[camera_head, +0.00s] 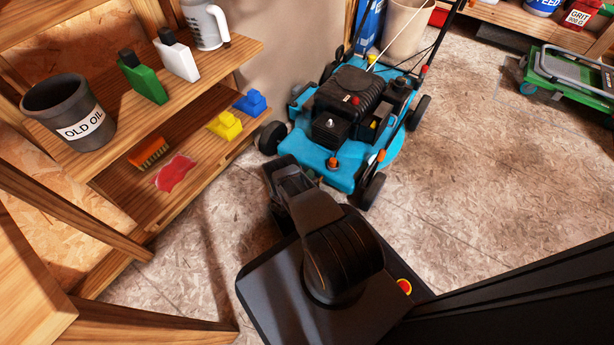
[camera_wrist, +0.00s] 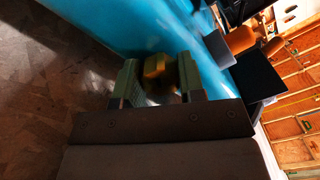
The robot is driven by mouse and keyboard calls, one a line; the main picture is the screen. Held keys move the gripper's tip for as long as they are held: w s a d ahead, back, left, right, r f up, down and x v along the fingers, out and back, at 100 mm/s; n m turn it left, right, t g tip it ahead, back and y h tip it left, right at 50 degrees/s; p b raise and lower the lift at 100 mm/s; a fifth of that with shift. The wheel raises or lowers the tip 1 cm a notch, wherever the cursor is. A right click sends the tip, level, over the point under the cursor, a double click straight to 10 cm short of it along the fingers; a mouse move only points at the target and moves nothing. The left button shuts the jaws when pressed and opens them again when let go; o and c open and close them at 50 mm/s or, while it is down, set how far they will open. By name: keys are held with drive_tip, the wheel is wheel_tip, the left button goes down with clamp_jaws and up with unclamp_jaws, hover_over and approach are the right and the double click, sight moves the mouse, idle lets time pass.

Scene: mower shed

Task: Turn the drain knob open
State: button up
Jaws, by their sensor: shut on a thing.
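The blue lawn mower (camera_head: 335,130) stands on the floor ahead of my arm. In the wrist view its blue body (camera_wrist: 125,28) fills the upper middle. My gripper (camera_wrist: 158,76) has its two green-grey fingers on either side of a yellow-orange knob (camera_wrist: 155,66), low beside the mower's blue side. The gripper is shut on this knob, which I take to be the drain knob. Its far side and exact angle are dark and hard to make out. In the head view my arm hides the gripper and this knob.
A wooden shelf on the left holds an old oil bucket (camera_head: 67,112), a green bottle (camera_head: 142,78), a white bottle (camera_head: 177,55) and an orange brush (camera_head: 148,152). The mower's black front wheel (camera_head: 371,191) is close to my arm. Open floor (camera_head: 470,190) lies right.

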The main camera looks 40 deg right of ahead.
drive_tip(key=n, duration=0.6)
drive_tip(key=shift+f, duration=0.15)
drive_tip(key=shift+n, duration=0.4)
drive_tip(key=o, duration=0.9)
drive_tip(key=shift+a, duration=0.1)
drive_tip(key=p+v, duration=0.2)
drive_tip(key=v, duration=1.1)
drive_tip(key=shift+s+a, duration=0.15)
drive_tip(key=shift+a, duration=0.15)
